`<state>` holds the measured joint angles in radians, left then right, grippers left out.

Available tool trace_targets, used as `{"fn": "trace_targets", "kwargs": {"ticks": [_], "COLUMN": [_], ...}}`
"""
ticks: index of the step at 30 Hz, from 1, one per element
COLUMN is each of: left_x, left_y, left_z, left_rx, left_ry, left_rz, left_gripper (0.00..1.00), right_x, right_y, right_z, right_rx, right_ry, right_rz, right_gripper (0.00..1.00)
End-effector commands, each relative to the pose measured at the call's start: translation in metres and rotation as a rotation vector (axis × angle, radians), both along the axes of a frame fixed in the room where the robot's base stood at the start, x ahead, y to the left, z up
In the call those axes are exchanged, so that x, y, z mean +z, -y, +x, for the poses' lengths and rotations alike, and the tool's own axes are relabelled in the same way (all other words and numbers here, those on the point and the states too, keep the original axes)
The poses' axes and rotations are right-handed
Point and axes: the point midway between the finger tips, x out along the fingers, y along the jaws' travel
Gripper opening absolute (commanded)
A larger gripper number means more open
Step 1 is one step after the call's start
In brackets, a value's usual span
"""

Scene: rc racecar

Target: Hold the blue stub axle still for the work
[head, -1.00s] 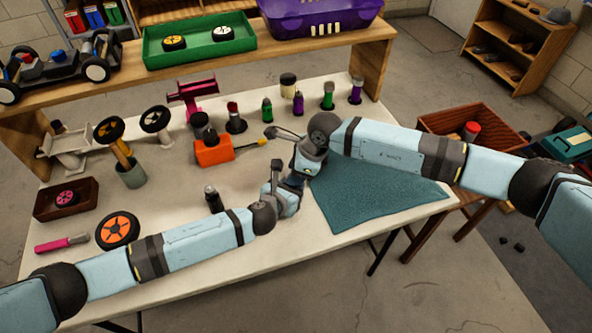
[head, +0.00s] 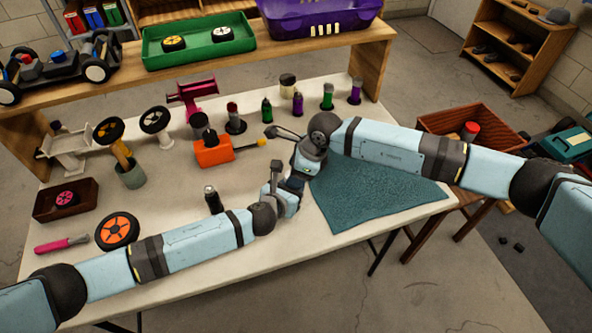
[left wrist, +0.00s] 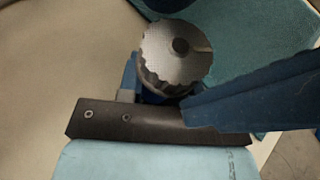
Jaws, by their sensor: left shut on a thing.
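My left gripper (head: 292,187) is over the front middle of the white table, at the left edge of the teal mat. In the left wrist view it is shut on a dark blue part, the blue stub axle (left wrist: 153,98), mostly hidden beneath a round grey disc (left wrist: 172,62) with a ridged edge and a dark centre. I cannot tell whether the disc belongs to the axle. My right gripper (head: 300,173) is close beside the left one; its fingers are hidden, so its opening is unclear. The axle cannot be made out in the head view.
The teal mat (head: 375,195) lies right of the grippers. An orange box (head: 213,153), a dark bottle (head: 213,200) and an orange-hubbed wheel (head: 117,230) stand to the left. Several small bottles line the back. Bare table (head: 180,180) shows left of the grippers.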

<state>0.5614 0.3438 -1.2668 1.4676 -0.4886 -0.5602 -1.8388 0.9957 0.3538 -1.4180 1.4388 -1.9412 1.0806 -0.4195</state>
Motion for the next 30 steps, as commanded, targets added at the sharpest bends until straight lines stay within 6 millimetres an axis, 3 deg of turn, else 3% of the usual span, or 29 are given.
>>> {"fn": "trace_targets", "kwargs": {"ticks": [16, 30], "left_x": [0.0, 0.0], "left_y": [-0.001, -0.001], "left_z": [0.001, 0.001], "left_rx": [0.002, 0.002], "left_ry": [0.0, 0.001], "left_rz": [0.001, 0.0], "left_gripper": [0.07, 0.07], "right_x": [0.064, 0.074], "right_y": [0.027, 0.03], "right_z": [-0.004, -0.004], "right_rx": [0.0, -0.001], "right_ry": [0.001, 0.002], "right_rz": [0.0, 0.0], "right_gripper": [0.65, 0.65]}}
